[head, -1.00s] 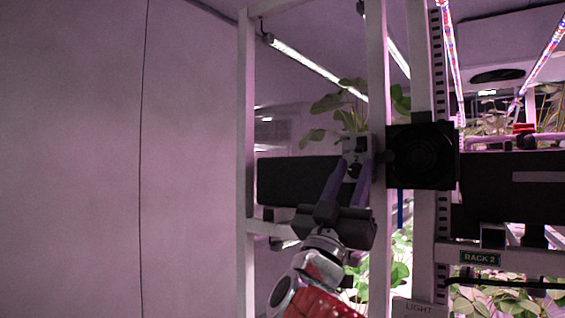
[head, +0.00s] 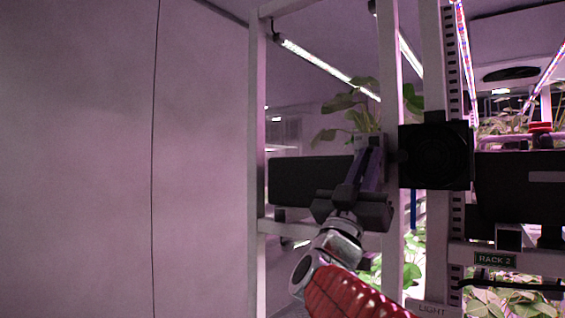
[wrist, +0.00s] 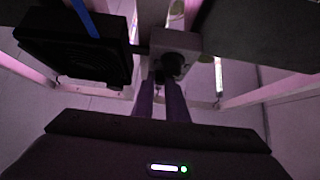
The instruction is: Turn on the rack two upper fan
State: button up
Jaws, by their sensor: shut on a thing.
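The black square fan (head: 435,155) is mounted on the white rack post in the head view. It also shows at the upper left of the wrist view (wrist: 75,55). A small grey switch box (wrist: 185,44) with a dark round knob (wrist: 174,66) sits beside the fan in the wrist view. My gripper (head: 372,143) is left of the fan in the head view, its purple fingers pointing up. In the wrist view my gripper (wrist: 165,80) has its fingertips at the knob and is shut on it. In the head view the fingers mostly hide the switch box and knob.
White rack posts (head: 390,80) stand close beside my gripper. A RACK 2 label (head: 495,260) is at right, and a LIGHT plate (head: 432,310) is below the fan. Plants (head: 350,112) and a dark horizontal duct (head: 305,180) lie behind. The left wall side is free.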

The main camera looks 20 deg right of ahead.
jog(key=shift+a, duration=0.15)
grip_shut()
jog(key=shift+s+r, duration=0.1)
jog(key=shift+g, duration=0.3)
jog(key=shift+r, duration=0.1)
jog(key=shift+s+a+r+g+y, duration=0.15)
jog(key=shift+r+g+y, duration=0.35)
jog(key=shift+y, duration=0.5)
jog(key=shift+s+a+r+g+y, duration=0.15)
jog(key=shift+r+g+y, duration=0.35)
jog(key=shift+y, duration=0.5)
jog(key=shift+r+g+y, duration=0.3)
jog(key=shift+g+y, duration=0.15)
jog(key=shift+y, duration=0.25)
jog(key=shift+r+g+y, duration=0.25)
jog(key=shift+g+y, duration=0.2)
jog(key=shift+y, duration=0.25)
jog(key=shift+w+r+g+y, duration=0.1)
jog(key=shift+r+g+y, duration=0.25)
jog(key=shift+y, duration=0.25)
jog(key=shift+r+g+y, duration=0.2)
jog(key=shift+g+y, duration=0.15)
jog(key=shift+y, duration=0.25)
jog(key=shift+d+r, duration=0.1)
